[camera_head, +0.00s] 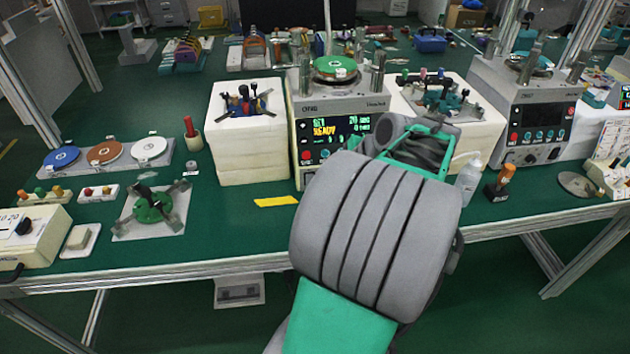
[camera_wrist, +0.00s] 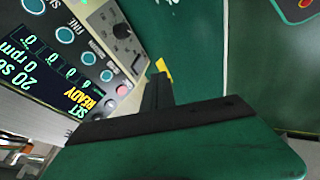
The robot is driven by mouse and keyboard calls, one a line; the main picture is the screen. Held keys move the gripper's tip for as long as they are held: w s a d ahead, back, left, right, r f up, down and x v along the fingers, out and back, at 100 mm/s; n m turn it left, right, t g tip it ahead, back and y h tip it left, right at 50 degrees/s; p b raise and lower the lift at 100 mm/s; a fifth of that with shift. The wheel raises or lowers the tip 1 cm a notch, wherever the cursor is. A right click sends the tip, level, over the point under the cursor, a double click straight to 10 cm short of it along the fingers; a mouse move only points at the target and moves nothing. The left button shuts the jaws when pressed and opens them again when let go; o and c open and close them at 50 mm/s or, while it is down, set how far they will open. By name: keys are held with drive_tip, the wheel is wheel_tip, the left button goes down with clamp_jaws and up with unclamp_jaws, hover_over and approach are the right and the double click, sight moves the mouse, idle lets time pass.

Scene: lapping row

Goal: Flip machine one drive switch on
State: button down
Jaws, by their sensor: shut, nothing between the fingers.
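Machine one (camera_head: 345,107), a light-grey box labelled ONE, stands mid-table with a green disc on top. Its lit display (camera_head: 335,128) reads READY, and my arm hides the lower right of its front.
A white block (camera_head: 245,150) with small tools stands left of the machine, and another machine (camera_head: 525,105) stands to the right. A yellow strip (camera_head: 275,201) lies on the green table before machine one. A bottle (camera_head: 468,180) stands right of my arm.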

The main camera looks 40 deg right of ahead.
drive_tip(key=x, duration=1)
drive_tip(key=shift+a+f, duration=0.1)
drive_tip(key=shift+w+d+p, duration=0.3)
drive_tip(key=shift+w+d, duration=0.6)
drive_tip(key=shift+w, duration=0.3)
drive_tip(key=shift+w+d+f, duration=0.15)
drive_tip(key=shift+w+d, duration=0.15)
drive_tip(key=shift+w, duration=0.15)
drive_tip(key=shift+w+d+f+b, duration=0.15)
drive_tip(key=shift+f+b, duration=0.25)
drive_tip(key=shift+b, duration=0.7)
drive_tip(key=shift+r+p, duration=0.55)
drive_tip(key=shift+r, duration=0.65)
